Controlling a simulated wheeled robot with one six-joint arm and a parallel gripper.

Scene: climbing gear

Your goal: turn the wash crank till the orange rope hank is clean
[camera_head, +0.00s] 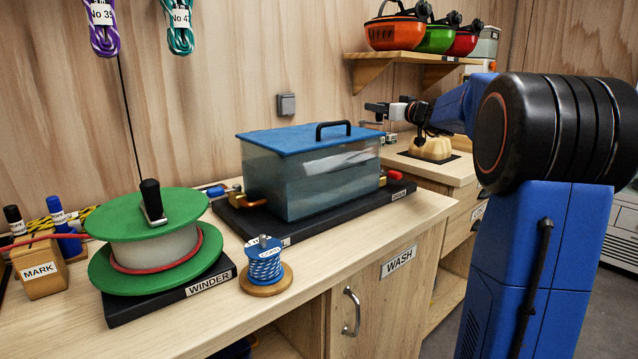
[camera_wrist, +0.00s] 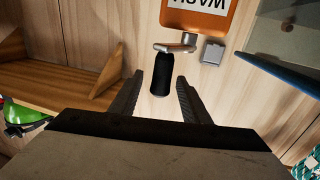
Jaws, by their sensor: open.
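The wash crank shows in the wrist view, with a black grip (camera_wrist: 163,74) on a metal arm (camera_wrist: 176,46) beside an orange plate (camera_wrist: 199,16) lettered WASH. My gripper (camera_wrist: 160,78) is open, with one finger on each side of the black grip in the picture and a gap on both sides. I cannot tell if the grip lies fully between the fingers in depth. In the head view my gripper (camera_head: 381,108) is at the right end of the wash tank (camera_head: 312,182), which has a blue lid (camera_head: 300,139). I cannot make out the orange rope hank.
A green winder (camera_head: 152,225) and a small blue-and-white rope spool (camera_head: 264,266) stand on the bench left of and before the tank. A wall shelf (camera_head: 420,56) with helmets is above my arm. A grey wall box (camera_wrist: 213,52) is near the crank.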

